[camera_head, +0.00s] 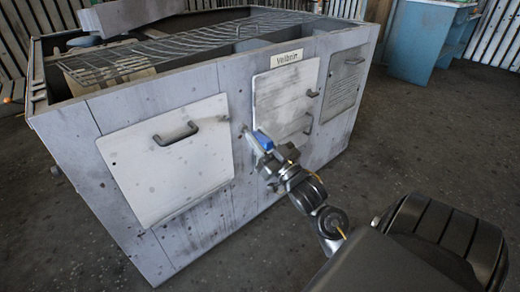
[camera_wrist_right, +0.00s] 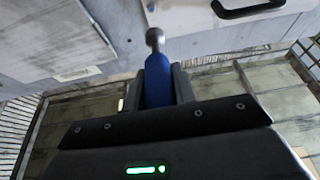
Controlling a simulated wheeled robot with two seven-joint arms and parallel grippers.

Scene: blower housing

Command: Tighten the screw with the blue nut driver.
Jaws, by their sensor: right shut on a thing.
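My right gripper (camera_head: 272,160) is in front of the grey housing (camera_head: 217,75). It is shut on the blue nut driver (camera_head: 263,141). In the right wrist view, the driver's blue handle (camera_wrist_right: 158,82) sits between the two fingers (camera_wrist_right: 160,88), and its round metal socket (camera_wrist_right: 154,38) points away from me. In the head view the driver's tip is close to the housing's front face, between the left panel and the labelled panel. I cannot tell whether it touches. The screw cannot be made out clearly; the socket end may cover it. My left gripper is not in view.
The left panel (camera_head: 168,165) and the labelled panel (camera_head: 285,100) carry dark handles that stick out. A wire grid (camera_head: 190,45) lies across the housing's open top. A blue-green cabinet (camera_head: 425,45) stands at the back right. The floor to the right is clear.

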